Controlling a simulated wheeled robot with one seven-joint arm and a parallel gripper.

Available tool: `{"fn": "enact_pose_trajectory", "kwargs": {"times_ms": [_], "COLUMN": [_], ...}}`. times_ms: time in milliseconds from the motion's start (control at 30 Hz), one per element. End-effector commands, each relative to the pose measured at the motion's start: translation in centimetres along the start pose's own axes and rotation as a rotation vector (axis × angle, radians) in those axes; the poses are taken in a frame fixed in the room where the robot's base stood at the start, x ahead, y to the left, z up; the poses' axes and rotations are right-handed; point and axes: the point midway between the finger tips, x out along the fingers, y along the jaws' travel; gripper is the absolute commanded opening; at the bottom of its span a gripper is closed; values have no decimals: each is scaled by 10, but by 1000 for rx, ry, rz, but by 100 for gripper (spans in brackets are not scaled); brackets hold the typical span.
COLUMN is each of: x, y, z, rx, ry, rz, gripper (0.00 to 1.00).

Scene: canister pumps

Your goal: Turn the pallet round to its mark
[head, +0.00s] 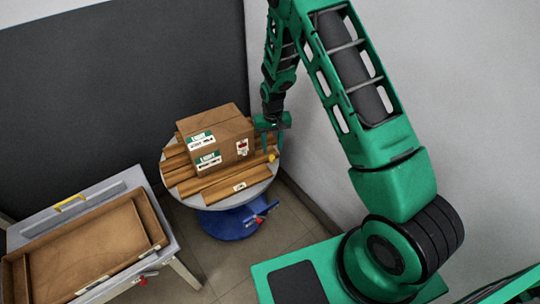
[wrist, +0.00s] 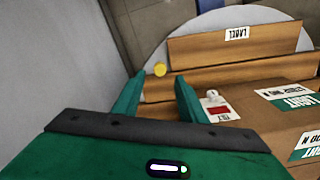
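The wooden pallet (head: 232,190) lies on a round grey turntable (head: 213,206) with a blue base (head: 228,222). A taped cardboard box (head: 215,139) with several labels sits on it. A white label is on the pallet's front board (wrist: 205,50). A small yellow round piece (head: 271,157) is at the pallet's right end; it also shows in the wrist view (wrist: 160,69). I cannot tell whether it is the mark. In the head view my gripper (head: 269,130) is beside the box's right side.
A grey table (head: 171,246) at the lower left bears a shallow brown tray (head: 100,284) and a yellow handle (head: 70,203). Walls stand close behind and to the right. Tiled floor lies free in front.

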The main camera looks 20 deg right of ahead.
Motion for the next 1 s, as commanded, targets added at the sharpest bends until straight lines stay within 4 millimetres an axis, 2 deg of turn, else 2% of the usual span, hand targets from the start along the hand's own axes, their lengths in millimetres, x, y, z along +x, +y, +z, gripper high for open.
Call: {"fn": "enact_pose_trajectory", "kwargs": {"times_ms": [100, 300, 500, 733, 767, 900, 1000], "x": [22, 46, 55, 56, 56, 56, 55], "y": [0, 0, 0, 0, 0, 0, 0], "z": [0, 0, 0, 0, 0, 0, 0], "rx": [-1, 0, 0, 0, 0, 0, 0], "ry": [-2, -1, 1, 1, 1, 1, 1], "rz": [1, 0, 0, 0, 0, 0, 0], "gripper": [38, 38, 38, 38, 36, 2, 0]}}
